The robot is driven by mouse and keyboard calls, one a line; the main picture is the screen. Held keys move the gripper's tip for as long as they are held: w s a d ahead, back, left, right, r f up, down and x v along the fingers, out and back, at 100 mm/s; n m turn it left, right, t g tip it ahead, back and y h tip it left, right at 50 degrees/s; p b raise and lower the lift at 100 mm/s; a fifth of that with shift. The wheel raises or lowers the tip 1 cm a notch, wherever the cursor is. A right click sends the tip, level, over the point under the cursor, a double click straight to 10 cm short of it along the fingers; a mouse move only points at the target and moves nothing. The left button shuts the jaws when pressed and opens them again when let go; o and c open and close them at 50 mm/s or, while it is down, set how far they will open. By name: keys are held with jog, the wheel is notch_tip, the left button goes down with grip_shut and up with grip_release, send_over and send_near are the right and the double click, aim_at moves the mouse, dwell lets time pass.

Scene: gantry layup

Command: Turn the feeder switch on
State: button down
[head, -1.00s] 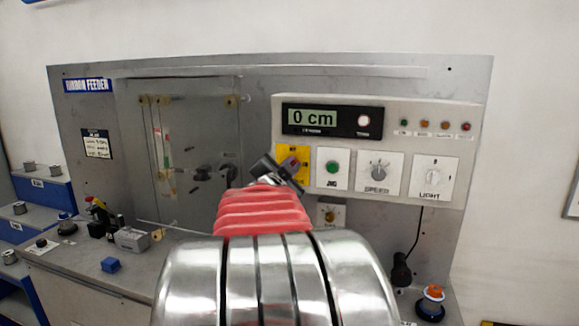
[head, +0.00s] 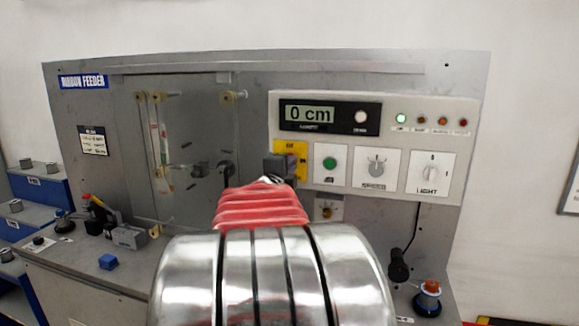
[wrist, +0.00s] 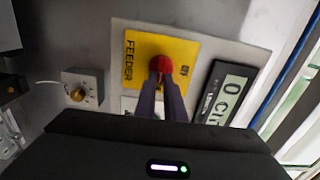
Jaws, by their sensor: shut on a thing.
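The feeder switch is a red knob (wrist: 161,64) on a yellow plate (wrist: 185,50) marked FEEDER in the wrist view. My gripper (wrist: 160,78) is shut on the red knob, its two dark fingers meeting it from below in that view. In the head view the yellow plate (head: 291,146) shows behind my gripper (head: 281,166), which hides the knob. The leftmost green lamp (head: 401,118) on the control panel is brightly lit. The other lamps beside it look dim.
The display (head: 309,114) reads 0 cm. A green button (head: 329,163), a speed dial (head: 376,166) and a light switch (head: 430,174) sit right of the plate. A small yellow-plated knob (head: 327,212) is below. A red-topped button (head: 431,287) stands lower right.

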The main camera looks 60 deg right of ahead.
jog(key=shift+s+d+f+m, duration=0.1)
jog(key=shift+s+f+m, duration=0.1)
jog(key=shift+m, duration=0.1)
jog(key=c, duration=2.2)
grip_release()
jog(key=o, duration=0.4)
jog(key=shift+r, duration=0.1)
jog(key=shift+c, duration=0.2)
jog(key=shift+w, duration=0.1)
jog(key=s+a, duration=0.2)
jog(key=a, duration=1.1)
jog(key=shift+a, duration=0.35)
